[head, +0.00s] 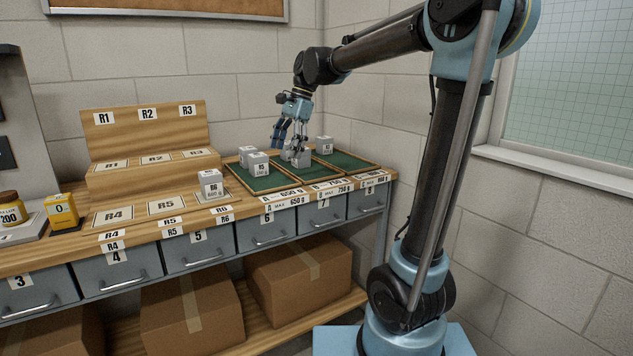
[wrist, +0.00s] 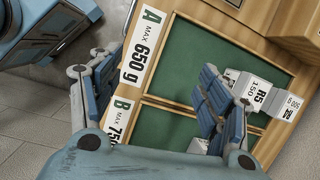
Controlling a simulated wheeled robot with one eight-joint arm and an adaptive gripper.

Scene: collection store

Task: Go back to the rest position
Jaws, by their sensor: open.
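My gripper (head: 290,142) is open and hangs over the green-lined trays at the right end of the bench, with grey blocks just below and beside its fingers. In the wrist view the two blue fingers of my gripper (wrist: 160,80) are spread wide with nothing between them. The block marked R5 (head: 258,164) stands in tray A (wrist: 205,42) beside another grey block (head: 246,154). A pale block (wrist: 197,147) in tray B (wrist: 160,126) is partly hidden behind a finger. Another grey block (head: 301,158) shows under my gripper in the head view.
A block (head: 324,145) stands in the rightmost tray. Block R6 (head: 210,184) stands on the bench left of the trays. A stepped wooden rack (head: 145,130) stands at the back left. A yellow box (head: 62,212) and jar (head: 12,209) are far left. Walls border the bench behind and right.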

